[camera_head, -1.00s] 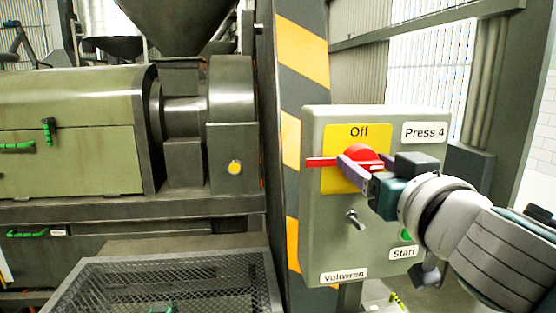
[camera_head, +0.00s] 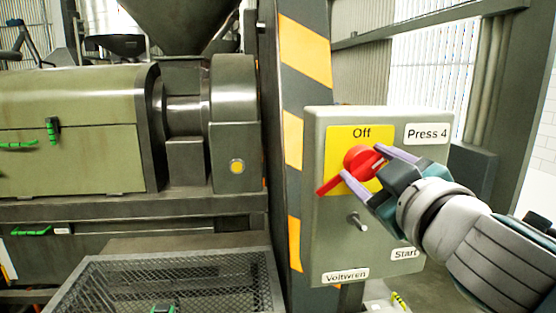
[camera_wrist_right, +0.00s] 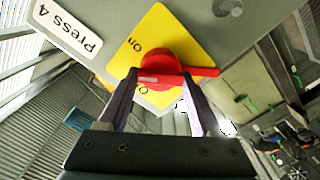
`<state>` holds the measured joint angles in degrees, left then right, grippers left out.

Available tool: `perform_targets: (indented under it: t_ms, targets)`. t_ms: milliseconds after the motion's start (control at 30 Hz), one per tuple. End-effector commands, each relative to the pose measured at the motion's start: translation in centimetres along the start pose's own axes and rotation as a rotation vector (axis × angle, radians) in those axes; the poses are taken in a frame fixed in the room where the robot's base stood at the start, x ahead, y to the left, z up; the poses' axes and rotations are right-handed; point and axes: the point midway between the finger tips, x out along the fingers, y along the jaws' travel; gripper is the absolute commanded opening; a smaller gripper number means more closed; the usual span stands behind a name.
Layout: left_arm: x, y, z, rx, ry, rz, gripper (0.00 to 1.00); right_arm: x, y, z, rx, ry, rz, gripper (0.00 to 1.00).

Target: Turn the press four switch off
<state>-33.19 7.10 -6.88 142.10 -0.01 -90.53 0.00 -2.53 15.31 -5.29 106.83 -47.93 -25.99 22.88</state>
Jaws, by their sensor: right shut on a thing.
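The press four switch is a red rotary knob (camera_head: 362,162) with a long red handle, on a yellow plate marked "Off" at the top, beside a "Press 4" label (camera_head: 428,133). Its handle points to the lower left in the head view. My right gripper (camera_head: 363,161) has its purple fingers on either side of the knob, shut on it. In the right wrist view the knob (camera_wrist_right: 160,68) sits between the fingers of the gripper (camera_wrist_right: 159,74), and upside-down "On" lettering shows on the plate. The plate's lower part is hidden by the gripper in the head view. My left gripper is not in view.
The switch sits on a grey control box (camera_head: 325,240) with a metal toggle (camera_head: 357,221) and a "Start" label (camera_head: 404,254) below. A striped post (camera_head: 304,60) stands just left of it. A mesh-topped bin (camera_head: 170,280) and the green press (camera_head: 70,130) are farther left.

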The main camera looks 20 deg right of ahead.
Motion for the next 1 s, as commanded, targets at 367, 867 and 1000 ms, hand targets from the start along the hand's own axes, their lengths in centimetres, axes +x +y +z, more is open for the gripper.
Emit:
perform_targets:
  t_ms: [367,867,1000]
  targets:
    - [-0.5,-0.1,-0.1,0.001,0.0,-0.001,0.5,0.0,-0.1,-0.1,-0.359,0.003,0.001,0.1]
    - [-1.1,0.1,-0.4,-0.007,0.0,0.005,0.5,0.0,-0.3,0.0,-0.772,0.004,0.001,0.1]
    - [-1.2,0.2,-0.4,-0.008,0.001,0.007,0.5,0.0,-0.4,0.0,-0.842,0.004,0.001,0.1]
